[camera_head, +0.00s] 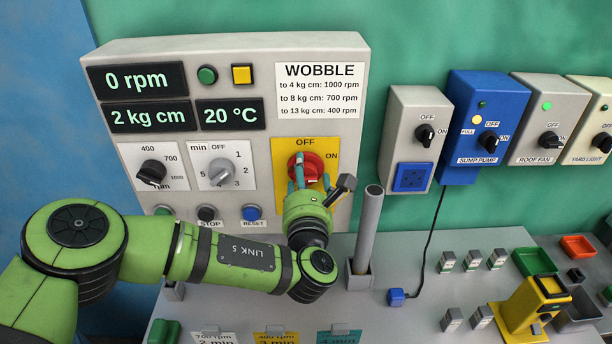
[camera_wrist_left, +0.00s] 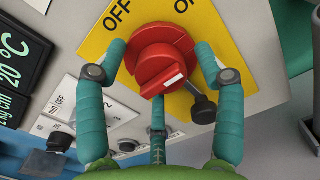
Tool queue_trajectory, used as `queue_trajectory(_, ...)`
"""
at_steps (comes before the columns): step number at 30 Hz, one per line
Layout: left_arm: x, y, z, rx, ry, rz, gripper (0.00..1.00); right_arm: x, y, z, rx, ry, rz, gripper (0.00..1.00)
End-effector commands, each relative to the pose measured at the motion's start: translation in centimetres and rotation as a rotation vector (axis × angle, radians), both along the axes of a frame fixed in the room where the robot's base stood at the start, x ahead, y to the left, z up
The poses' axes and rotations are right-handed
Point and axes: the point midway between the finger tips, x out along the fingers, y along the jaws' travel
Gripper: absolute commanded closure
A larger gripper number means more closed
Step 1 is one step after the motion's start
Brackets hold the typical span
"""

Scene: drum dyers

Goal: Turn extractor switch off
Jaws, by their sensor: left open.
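A red rotary switch (camera_head: 306,166) sits on a yellow plate (camera_head: 284,152) marked OFF above and ON at its right, on the grey control panel. No label in view reads extractor. In the left wrist view the red switch (camera_wrist_left: 160,52) fills the upper middle, and its white mark faces lower right. My left gripper (camera_head: 308,176) is in front of the switch. In the wrist view its open teal fingers (camera_wrist_left: 160,60) stand on both sides of the knob, with a third finger below. Whether they touch it I cannot tell. My right gripper is not in view.
The panel (camera_head: 230,52) has displays reading 0 rpm, 2 kg cm and 20 °C. Black (camera_head: 152,172) and grey (camera_head: 221,172) dials sit left of the switch. A grey upright tube (camera_head: 368,230) stands close right of my gripper. Sump pump (camera_head: 487,140) and roof fan (camera_head: 550,140) switches are farther right.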

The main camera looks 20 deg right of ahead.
Motion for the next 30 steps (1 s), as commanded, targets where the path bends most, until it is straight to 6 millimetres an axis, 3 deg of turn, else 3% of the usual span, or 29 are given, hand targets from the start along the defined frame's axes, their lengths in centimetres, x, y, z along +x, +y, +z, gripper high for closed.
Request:
queue_trajectory(3, 0.0, 0.0, 0.0, 0.0, 0.0, 0.0, 0.35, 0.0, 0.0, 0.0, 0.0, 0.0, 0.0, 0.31)
queue_trajectory(7, 0.0, 0.0, 0.0, 0.0, 0.0, 0.0, 0.87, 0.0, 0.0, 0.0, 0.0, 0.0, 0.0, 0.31)
queue_trajectory(20, 0.0, 0.0, -0.2, -0.045, 0.011, -0.001, 0.88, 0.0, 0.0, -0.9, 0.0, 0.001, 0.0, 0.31)
queue_trajectory(30, 0.0, 0.1, -0.6, -0.268, 0.075, 0.001, 0.88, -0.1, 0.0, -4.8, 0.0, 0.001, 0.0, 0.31)
